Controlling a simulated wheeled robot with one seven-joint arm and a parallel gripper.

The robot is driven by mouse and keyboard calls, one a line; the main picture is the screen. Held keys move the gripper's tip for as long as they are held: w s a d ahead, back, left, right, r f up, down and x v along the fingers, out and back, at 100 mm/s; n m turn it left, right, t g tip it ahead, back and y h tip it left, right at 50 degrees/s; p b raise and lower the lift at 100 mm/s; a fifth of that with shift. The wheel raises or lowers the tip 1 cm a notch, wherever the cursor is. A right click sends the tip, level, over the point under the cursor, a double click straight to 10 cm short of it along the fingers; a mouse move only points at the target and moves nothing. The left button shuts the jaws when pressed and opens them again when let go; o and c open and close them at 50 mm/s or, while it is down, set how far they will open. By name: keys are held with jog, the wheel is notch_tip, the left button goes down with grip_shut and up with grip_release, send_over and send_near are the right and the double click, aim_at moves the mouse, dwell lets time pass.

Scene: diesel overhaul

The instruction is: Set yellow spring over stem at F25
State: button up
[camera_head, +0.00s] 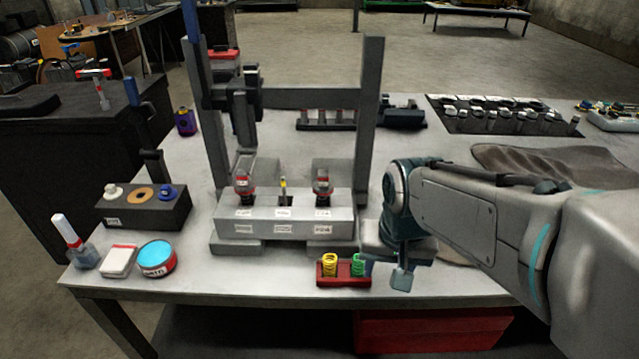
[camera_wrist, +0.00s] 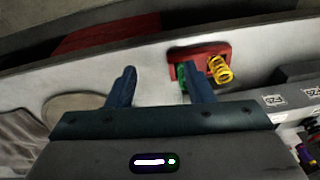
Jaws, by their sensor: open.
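The yellow spring (camera_head: 329,264) stands upright in a red holder (camera_head: 343,283) near the table's front edge. A green spring (camera_head: 358,264) stands to its right in the same holder. The stem (camera_head: 284,187), with a yellowish tip, rises from the middle of the grey block (camera_head: 262,227); the block's labels are too small to read surely. My gripper (camera_head: 402,277) is open and empty, right of the holder. In the wrist view my gripper (camera_wrist: 161,82) has its right finger partly covering the green spring (camera_wrist: 181,79), with the yellow spring (camera_wrist: 219,69) just beyond that finger.
A tall grey press frame (camera_head: 370,110) stands around the block, its crossbar behind. Dark assemblies with red parts flank the stem at left (camera_head: 243,185) and right (camera_head: 322,183). A blue tin (camera_head: 157,258) and a black stand (camera_head: 143,207) sit at left.

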aim_at(330, 258)
jog(key=w+a+r+p, duration=0.1)
jog(key=w+a, duration=0.1)
jog(key=a, duration=0.1)
jog(key=w+a+m+g+p, duration=0.1)
jog(key=w+a+p, duration=0.1)
jog(key=w, duration=0.1)
jog(key=w+a+r+m+p, duration=0.1)
jog(key=w+a+p, duration=0.1)
jog(key=a, duration=0.1)
jog(key=shift+w+a+r+g, duration=0.15)
jog(key=shift+a+r+g, duration=0.15)
jog(key=shift+a, duration=0.05)
jog(key=shift+w+a+f+m, duration=0.1)
jog(key=shift+w+a+m, duration=0.1)
jog(key=shift+a+m, duration=0.15)
jog(key=shift+a+f, duration=0.1)
jog(key=shift+f, duration=0.2)
notch_tip(330, 258, down, 9)
jog(key=b, duration=0.7)
jog(key=shift+r, duration=0.2)
jog(key=c, duration=1)
notch_tip(330, 258, up, 11)
jog(key=p, duration=0.8)
jog(key=shift+f, duration=0.2)
